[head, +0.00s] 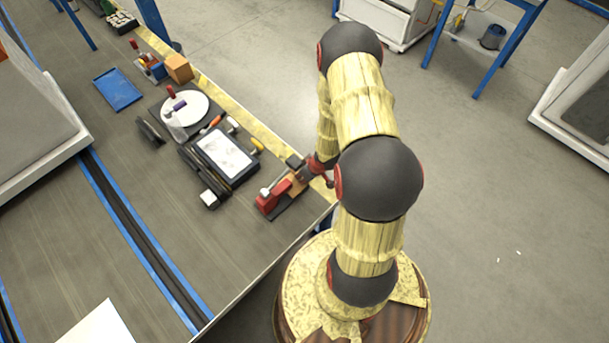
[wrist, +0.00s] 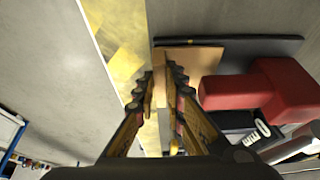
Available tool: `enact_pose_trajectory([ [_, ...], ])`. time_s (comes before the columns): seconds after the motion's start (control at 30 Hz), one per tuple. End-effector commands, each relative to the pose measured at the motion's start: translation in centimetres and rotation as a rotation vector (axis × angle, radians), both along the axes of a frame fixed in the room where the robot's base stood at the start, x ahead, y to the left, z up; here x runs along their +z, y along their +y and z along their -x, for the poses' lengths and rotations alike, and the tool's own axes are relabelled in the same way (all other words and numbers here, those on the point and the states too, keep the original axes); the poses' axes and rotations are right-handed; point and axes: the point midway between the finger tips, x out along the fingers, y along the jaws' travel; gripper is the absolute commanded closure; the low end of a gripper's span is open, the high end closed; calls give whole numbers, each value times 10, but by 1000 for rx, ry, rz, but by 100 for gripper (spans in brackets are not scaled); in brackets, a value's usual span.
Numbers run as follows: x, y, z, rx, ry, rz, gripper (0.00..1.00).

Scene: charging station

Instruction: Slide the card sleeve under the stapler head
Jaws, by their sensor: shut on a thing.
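The card sleeve is a tan, flat-faced piece (wrist: 190,58) in the wrist view. It also shows small and brown beside the stapler in the head view (head: 298,185). My gripper (wrist: 165,88) is shut on it, with one finger on each side of its near part. The red stapler (wrist: 262,92) is right of the sleeve in the wrist view; it also shows near the table edge in the head view (head: 270,196). The sleeve's far end reaches close to the red body; I cannot tell whether they touch. My fingertips are hard to see in the head view.
A dark flat plate (wrist: 275,42) lies by the stapler. A black-framed tray with a white sheet (head: 223,153) and a white round plate (head: 190,108) are farther along the table. A yellow strip (head: 245,118) marks the table's edge. Open table lies left of the stapler.

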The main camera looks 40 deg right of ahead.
Motion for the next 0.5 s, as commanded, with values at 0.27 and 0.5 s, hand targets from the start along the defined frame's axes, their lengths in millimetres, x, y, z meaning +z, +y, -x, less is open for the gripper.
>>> enact_pose_trajectory([
  [0.27, -1, 6, 0, 0, 0, 0, 100],
  [0.5, -3, 11, 1, 1, 0, 0, 100],
])
